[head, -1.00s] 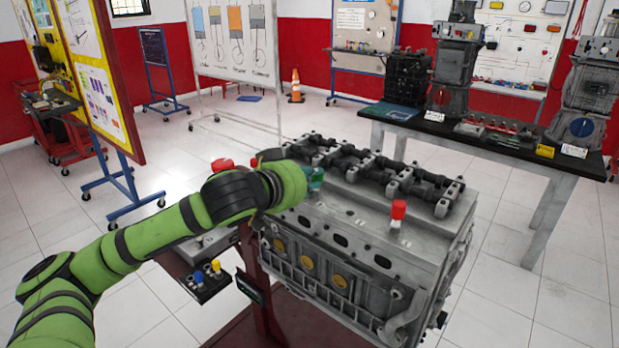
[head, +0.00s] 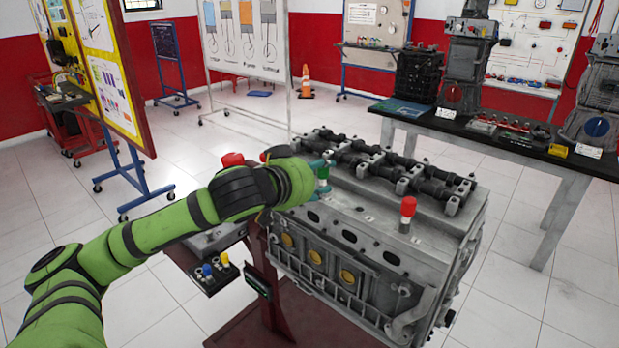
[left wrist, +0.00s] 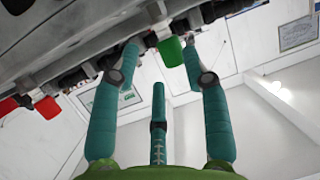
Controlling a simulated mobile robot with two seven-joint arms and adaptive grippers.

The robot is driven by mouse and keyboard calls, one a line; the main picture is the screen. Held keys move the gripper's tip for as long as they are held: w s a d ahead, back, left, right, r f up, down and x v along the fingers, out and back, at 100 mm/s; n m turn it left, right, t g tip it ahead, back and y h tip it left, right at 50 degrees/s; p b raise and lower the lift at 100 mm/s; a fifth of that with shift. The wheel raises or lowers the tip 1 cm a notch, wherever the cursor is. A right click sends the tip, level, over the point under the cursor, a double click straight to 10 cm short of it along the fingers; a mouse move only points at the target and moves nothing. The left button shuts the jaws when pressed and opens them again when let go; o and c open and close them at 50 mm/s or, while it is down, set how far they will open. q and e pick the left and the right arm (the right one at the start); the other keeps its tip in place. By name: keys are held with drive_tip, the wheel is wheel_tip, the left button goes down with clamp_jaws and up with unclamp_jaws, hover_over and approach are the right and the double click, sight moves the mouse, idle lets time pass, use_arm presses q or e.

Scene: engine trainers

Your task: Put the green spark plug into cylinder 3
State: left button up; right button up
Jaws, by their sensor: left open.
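The green spark plug (head: 323,173) stands upright on top of the grey engine block (head: 375,237), on its near row of holes; I cannot tell how deep it sits. A plug with a red cap (head: 408,207) stands farther right in the same row. My left gripper (head: 320,164) is at the green plug, its teal fingers near the cap. In the left wrist view the green cap (left wrist: 171,51) lies between the spread fingertips of my left gripper (left wrist: 162,48), closer to the right one. The jaws are open. My right gripper is out of view.
A small dark tray (head: 212,285) with blue and yellow plugs sits left of the engine. The black camshaft row (head: 395,170) runs along the block's far side. A table (head: 560,165) with engine parts stands at the back right.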

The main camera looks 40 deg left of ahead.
use_arm(q)
drive_tip(key=v, duration=0.6)
drive_tip(key=shift+s, duration=0.35)
drive_tip(key=s+d+f+g, duration=0.1)
drive_tip(key=s+f+g, duration=0.2)
drive_tip(key=f, duration=0.8)
drive_tip(key=s+d+f+g, duration=0.1)
drive_tip(key=s+f+g, duration=0.15)
drive_tip(key=f, duration=0.85)
drive_tip(key=s+d+f+m+g, duration=0.3)
drive_tip(key=s+d+f+g, duration=0.2)
drive_tip(key=s+d+f, duration=0.85)
drive_tip(key=s+f+g, duration=0.1)
drive_tip(key=s+f, duration=0.2)
drive_tip(key=f, duration=1.8)
drive_tip(key=s+a+f+g, duration=0.1)
drive_tip(key=s+a+f, duration=0.1)
drive_tip(key=s+f, duration=0.6)
drive_tip(key=s+a+f, duration=0.2)
drive_tip(key=s+f, duration=0.7)
drive_tip(key=shift+g, duration=0.35)
